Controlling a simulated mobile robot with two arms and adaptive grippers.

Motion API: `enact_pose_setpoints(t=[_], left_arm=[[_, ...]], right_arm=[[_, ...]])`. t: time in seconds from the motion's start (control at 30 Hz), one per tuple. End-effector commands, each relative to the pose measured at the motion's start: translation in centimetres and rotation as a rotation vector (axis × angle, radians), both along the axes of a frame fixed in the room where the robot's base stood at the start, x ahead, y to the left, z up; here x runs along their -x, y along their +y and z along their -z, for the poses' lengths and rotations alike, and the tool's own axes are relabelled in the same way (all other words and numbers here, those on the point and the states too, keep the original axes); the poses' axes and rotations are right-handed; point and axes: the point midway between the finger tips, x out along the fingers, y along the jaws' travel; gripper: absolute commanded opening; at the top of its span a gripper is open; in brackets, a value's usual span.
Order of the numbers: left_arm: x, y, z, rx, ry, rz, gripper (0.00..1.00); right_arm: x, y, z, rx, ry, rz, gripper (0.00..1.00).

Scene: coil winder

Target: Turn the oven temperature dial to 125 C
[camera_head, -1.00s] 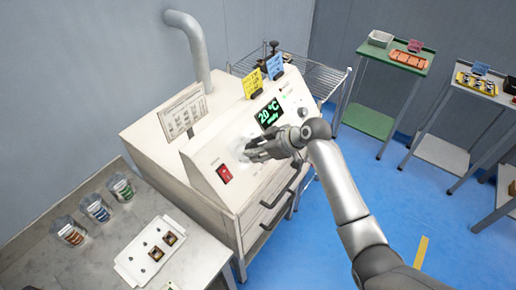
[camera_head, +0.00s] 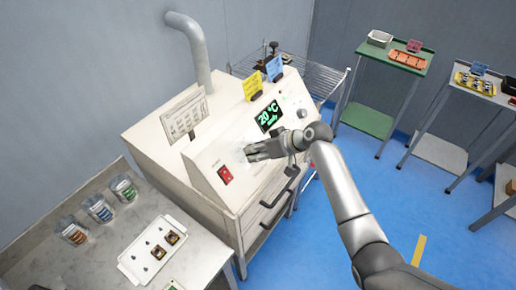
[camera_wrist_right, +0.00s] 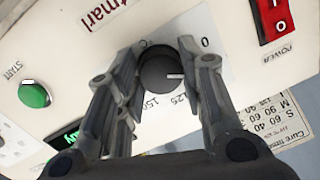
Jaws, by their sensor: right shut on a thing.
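The oven (camera_head: 160,130) stands against the wall, its sloped front panel facing me. Its green display (camera_head: 268,116) reads 20 °C. The black temperature dial (camera_wrist_right: 158,74) shows in the right wrist view, with printed marks around it including 0, 125 and 150; which mark it points to is hard to tell. My right gripper (camera_wrist_right: 165,75) is at the panel, its fingers on both sides of the dial and shut on it. In the head view the right gripper (camera_head: 252,152) covers the dial. My left gripper is not in view.
A red power switch (camera_head: 225,175) and a green start button (camera_wrist_right: 34,94) flank the dial. A bench at left holds several jars (camera_head: 98,208) and a white tray (camera_head: 152,249).

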Motion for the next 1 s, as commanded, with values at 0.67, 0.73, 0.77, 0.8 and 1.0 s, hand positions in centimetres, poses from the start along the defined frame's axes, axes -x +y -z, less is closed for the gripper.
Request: enact_pose_setpoints(t=[0.67,0.73,0.77,0.8,1.0], left_arm=[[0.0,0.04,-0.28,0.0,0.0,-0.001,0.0],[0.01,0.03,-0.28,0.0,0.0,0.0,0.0],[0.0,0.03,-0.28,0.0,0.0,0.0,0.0],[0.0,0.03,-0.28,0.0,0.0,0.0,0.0],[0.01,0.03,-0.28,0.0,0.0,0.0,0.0]], right_arm=[[-0.01,0.02,-0.04,-0.3,0.405,0.395,0.12],[-0.01,0.0,-0.05,-0.329,0.445,0.435,0.12],[-0.02,-0.01,-0.04,-0.341,0.461,0.45,0.12],[-0.02,-0.02,-0.04,-0.356,0.481,0.47,0.12],[0.01,-0.05,-0.01,-0.421,0.572,0.557,0.12]])
